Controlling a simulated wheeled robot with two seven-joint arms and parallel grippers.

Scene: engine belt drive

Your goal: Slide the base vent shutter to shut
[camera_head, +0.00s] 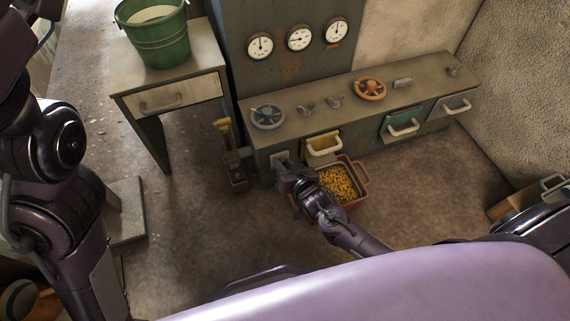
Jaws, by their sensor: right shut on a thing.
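The base vent shutter (279,155) appears as a small pale plate low on the left front of the long metal console. It is mostly hidden behind my right gripper (284,168). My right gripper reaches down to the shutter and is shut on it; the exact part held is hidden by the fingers. How far the shutter stands open cannot be told from here. My left arm stands at the left edge of the view, and its gripper is not in view.
A red bin (362,172) of yellow pieces sits on the floor beside my right wrist, below a yellow drawer (324,144). A lever (224,126) stands left of the console (433,75). A green bucket (155,40) stands on a side table (195,55).

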